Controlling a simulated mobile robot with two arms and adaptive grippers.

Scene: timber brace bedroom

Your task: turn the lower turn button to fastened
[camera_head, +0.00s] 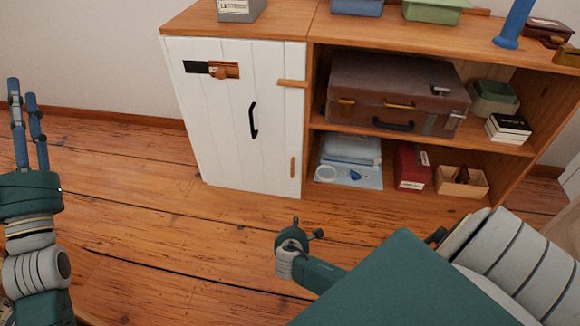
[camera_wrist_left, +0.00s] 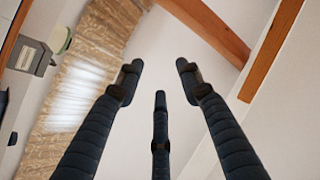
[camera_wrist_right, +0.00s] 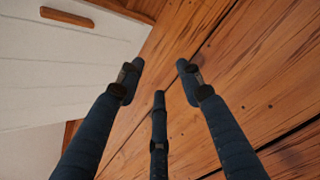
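The white plank door (camera_head: 225,120) of the wooden cabinet is shut. The lower turn button (camera_head: 292,166), a small wooden bar, stands upright near the door's lower right edge. The upper turn button (camera_head: 292,83) lies level, reaching across the door's right edge. A wooden bar on white planks, seemingly the lower button (camera_wrist_right: 67,18), shows at top left in the right wrist view. My right gripper (camera_head: 305,230) is open and empty, in front of the cabinet and apart from the button. My left gripper (camera_head: 22,95) is open and empty at the far left, away from the cabinet.
The door has a black handle (camera_head: 253,120) and a wooden latch (camera_head: 222,70) on a dark plate. Open shelves to its right hold a brown suitcase (camera_head: 395,95), a red box (camera_head: 411,167) and a wooden tray (camera_head: 461,183). The wooden floor (camera_head: 190,235) before the door is clear.

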